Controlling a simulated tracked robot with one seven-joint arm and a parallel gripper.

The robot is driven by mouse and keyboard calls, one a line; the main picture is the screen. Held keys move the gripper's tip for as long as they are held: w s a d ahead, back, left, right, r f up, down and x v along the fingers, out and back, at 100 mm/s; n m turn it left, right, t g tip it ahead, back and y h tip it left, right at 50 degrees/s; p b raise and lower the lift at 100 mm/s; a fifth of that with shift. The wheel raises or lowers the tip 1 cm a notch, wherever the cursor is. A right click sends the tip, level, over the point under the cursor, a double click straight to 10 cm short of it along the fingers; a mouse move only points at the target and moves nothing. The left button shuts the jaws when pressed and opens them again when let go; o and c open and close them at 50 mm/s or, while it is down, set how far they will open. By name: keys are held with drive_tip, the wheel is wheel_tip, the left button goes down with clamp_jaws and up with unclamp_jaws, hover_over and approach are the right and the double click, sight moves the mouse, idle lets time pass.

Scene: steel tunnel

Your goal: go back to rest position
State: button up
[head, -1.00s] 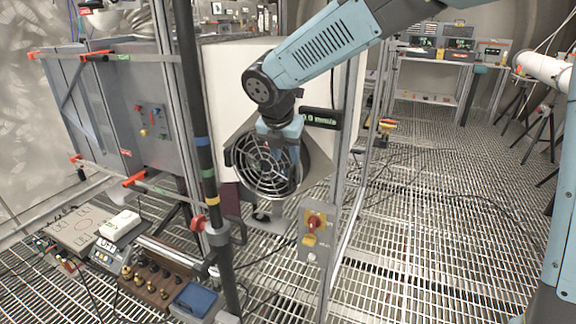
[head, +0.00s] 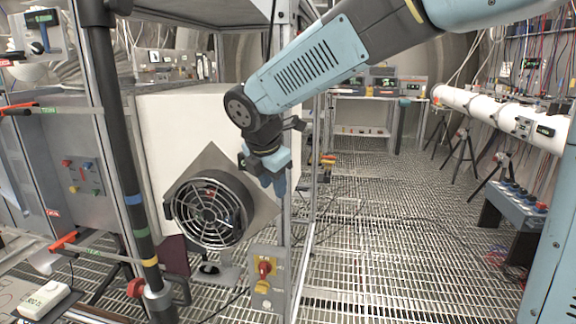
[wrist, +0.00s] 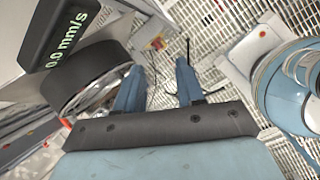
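My gripper (head: 275,185) hangs from my blue arm beside the round fan (head: 208,212) on its grey square plate, and points down. In the wrist view its two blue fingers (wrist: 158,82) are spread apart with nothing between them; floor grating and part of a frame show past them. The fan also shows at the left of the wrist view (wrist: 85,80), close to the left finger. I cannot tell whether they touch.
A box with a red and yellow switch (head: 264,268) is on the frame post below. A dark pole (head: 130,190) stands at left. A white tube on tripods (head: 490,112) and a blue box (head: 515,207) are at right. The grating floor (head: 400,230) is open in the middle.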

drive_tip(key=s+d+r+m, duration=0.2)
drive_tip(key=s+d+m, duration=0.1)
drive_tip(key=d+m, duration=0.5)
drive_tip(key=s+d+r+m, duration=0.1)
drive_tip(key=s+d+m, duration=0.4)
drive_tip(key=d, duration=0.6)
drive_tip(key=s+d+f+m+t+y, duration=0.1)
drive_tip(key=s+d+m, duration=0.8)
drive_tip(key=m, duration=0.5)
drive_tip(key=shift+s+d+f+m, duration=0.25)
drive_tip(key=shift+d+m, duration=0.15)
drive_tip(key=shift+d, duration=0.15)
drive_tip(key=shift+o, duration=0.4)
drive_tip(key=shift+s, duration=0.1)
